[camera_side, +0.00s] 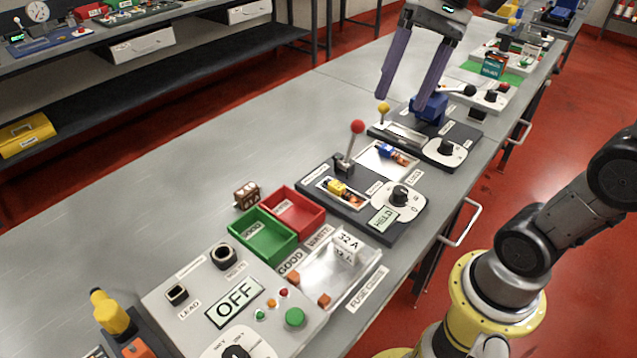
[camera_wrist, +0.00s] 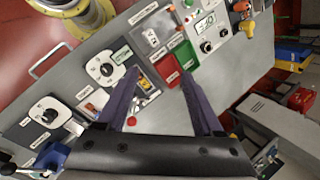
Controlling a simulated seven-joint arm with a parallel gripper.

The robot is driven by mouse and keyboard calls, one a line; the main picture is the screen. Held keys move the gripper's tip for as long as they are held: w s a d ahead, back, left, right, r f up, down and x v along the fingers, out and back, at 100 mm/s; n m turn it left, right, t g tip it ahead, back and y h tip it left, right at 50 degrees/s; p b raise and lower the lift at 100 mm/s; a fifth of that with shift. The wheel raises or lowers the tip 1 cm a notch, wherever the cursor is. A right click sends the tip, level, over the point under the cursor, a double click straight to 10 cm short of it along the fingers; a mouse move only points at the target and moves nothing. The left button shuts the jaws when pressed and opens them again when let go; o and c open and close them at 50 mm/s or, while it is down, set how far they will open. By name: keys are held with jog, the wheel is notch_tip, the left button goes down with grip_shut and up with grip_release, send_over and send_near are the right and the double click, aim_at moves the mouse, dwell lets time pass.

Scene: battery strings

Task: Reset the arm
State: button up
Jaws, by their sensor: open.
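My gripper (camera_side: 402,98) is open and empty, hanging over the bench with its two long purple fingers spread and pointing down. In the wrist view my gripper (camera_wrist: 160,78) also shows nothing between its fingers. In the side view one fingertip overlaps a blue block (camera_side: 428,108) on a dark panel. In the wrist view the blue block (camera_wrist: 50,156) is at the lower left, apart from the fingers.
A tester reading OFF (camera_side: 235,302) is at the front. The bench's left side is bare.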

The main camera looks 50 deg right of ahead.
jog(key=s+d+f+n+t+h, duration=0.3)
jog(key=s+f+n, duration=0.4)
jog(key=f, duration=0.3)
jog(key=shift+s+f+t+h, duration=0.4)
jog(key=shift+t+h, duration=0.3)
jog(key=shift+t, duration=0.1)
